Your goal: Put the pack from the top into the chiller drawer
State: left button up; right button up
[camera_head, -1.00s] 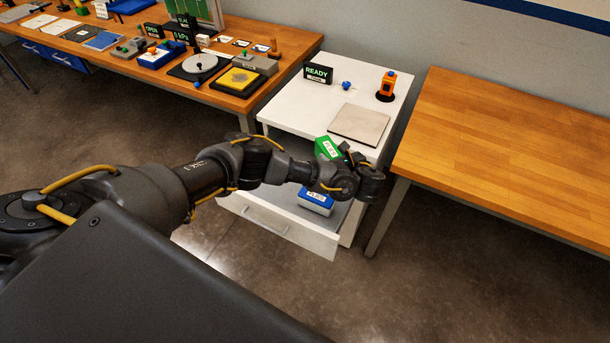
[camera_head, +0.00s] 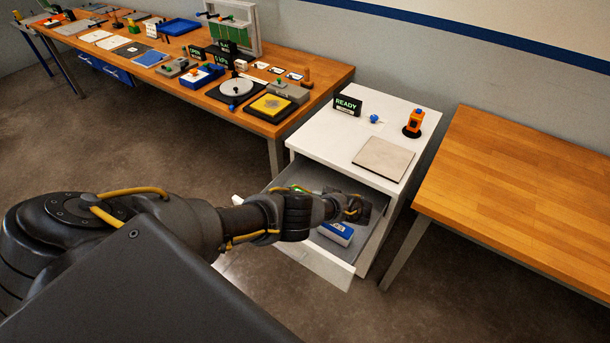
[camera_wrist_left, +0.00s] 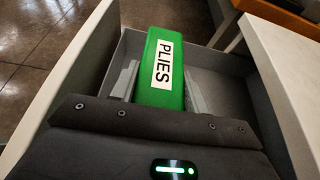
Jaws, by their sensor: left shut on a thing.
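The green pack, labelled PLIES, (camera_wrist_left: 170,50) is held in my left gripper (camera_wrist_left: 160,90), whose fingers lie along its two sides. In the wrist view it is over the inside of the open chiller drawer (camera_wrist_left: 232,85). In the head view only a sliver of the green pack (camera_head: 301,188) shows behind my left arm. The open drawer (camera_head: 336,268) holds a blue pack with a white label (camera_head: 337,233), partly hidden by my wrist. I cannot tell whether the green pack touches the drawer floor. My right gripper is out of view.
The white cabinet top (camera_head: 335,145) carries a READY sign (camera_head: 347,105), a blue knob (camera_head: 375,118), a flat beige plate (camera_head: 383,158) and an orange device (camera_head: 413,123). A bare wooden table (camera_head: 530,180) stands right. A crowded bench (camera_head: 330,80) stands left.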

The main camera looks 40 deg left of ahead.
pick_arm(q)
jog(key=a+f+b, duration=0.1)
jog(key=a, duration=0.1)
jog(key=w+a+f+b, duration=0.1)
jog(key=a+f+b, duration=0.2)
jog(key=a, duration=0.2)
jog(key=shift+w+f+b, duration=0.25)
jog(key=shift+w+b, duration=0.1)
jog(key=a+f+b, duration=0.1)
jog(key=b, duration=0.1)
jog(key=w+a+f+b, duration=0.1)
jog(key=a+f+b, duration=0.1)
jog(key=shift+a+f, duration=0.2)
jog(key=shift+a+f+b, duration=0.2)
jog(key=shift+f+b, duration=0.9)
jog(key=shift+b, duration=0.15)
jog(key=shift+a+f+b, duration=0.2)
jog(key=shift+f+b, duration=0.85)
jog(key=shift+b, duration=0.15)
jog(key=o, duration=1.1)
jog(key=shift+o, duration=0.3)
jog(key=shift+r, duration=0.1)
